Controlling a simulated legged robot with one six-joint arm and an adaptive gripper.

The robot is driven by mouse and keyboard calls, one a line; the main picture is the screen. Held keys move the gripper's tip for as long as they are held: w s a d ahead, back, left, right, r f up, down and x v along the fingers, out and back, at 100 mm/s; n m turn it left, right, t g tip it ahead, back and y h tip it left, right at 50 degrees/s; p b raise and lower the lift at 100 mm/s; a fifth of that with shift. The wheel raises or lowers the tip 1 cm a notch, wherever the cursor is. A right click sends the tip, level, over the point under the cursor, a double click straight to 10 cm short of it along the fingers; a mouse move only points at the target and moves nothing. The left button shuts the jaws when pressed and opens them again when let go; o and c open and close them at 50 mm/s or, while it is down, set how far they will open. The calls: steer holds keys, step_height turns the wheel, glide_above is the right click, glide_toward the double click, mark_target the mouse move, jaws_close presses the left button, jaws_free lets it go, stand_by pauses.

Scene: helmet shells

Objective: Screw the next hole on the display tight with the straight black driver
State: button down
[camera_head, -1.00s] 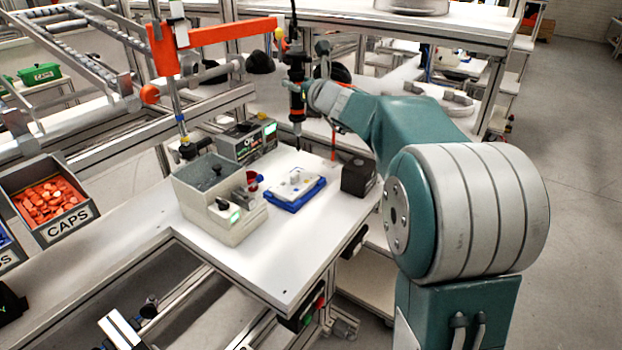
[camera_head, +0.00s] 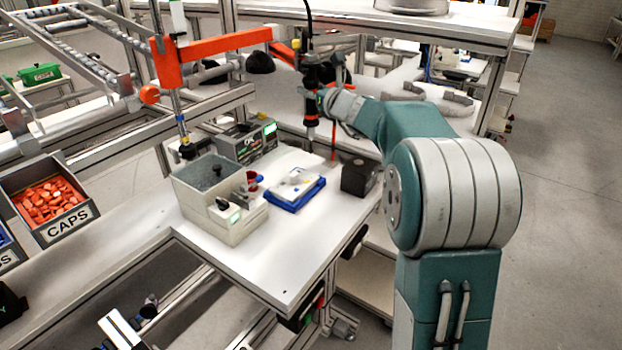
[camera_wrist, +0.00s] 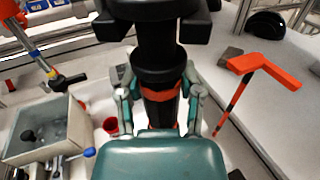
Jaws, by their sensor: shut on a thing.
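My gripper (camera_head: 318,98) is shut on the straight black driver (camera_head: 311,74), which hangs upright above the back of the white table. In the wrist view the driver (camera_wrist: 156,60), black with an orange band, stands between the fingers of my gripper (camera_wrist: 160,92). The white display plate (camera_head: 298,183) lies in a blue holder (camera_head: 287,205) on the table, below the driver and a little to its left. The driver's tip is well above the table and apart from the display. The holes on the display are too small to make out.
A beige screw feeder box (camera_head: 240,228) and a red cup (camera_head: 254,182) stand left of the display. A black block (camera_head: 358,178) stands to its right. An orange support arm (camera_head: 215,55) reaches toward the driver from the left. The table's front (camera_head: 270,270) is clear.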

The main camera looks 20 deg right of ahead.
mark_target(311, 101)
steer(key=shift+f, duration=0.95)
steer(key=shift+f, duration=3.85)
stand_by(1.1)
steer(key=shift+r, duration=3.3)
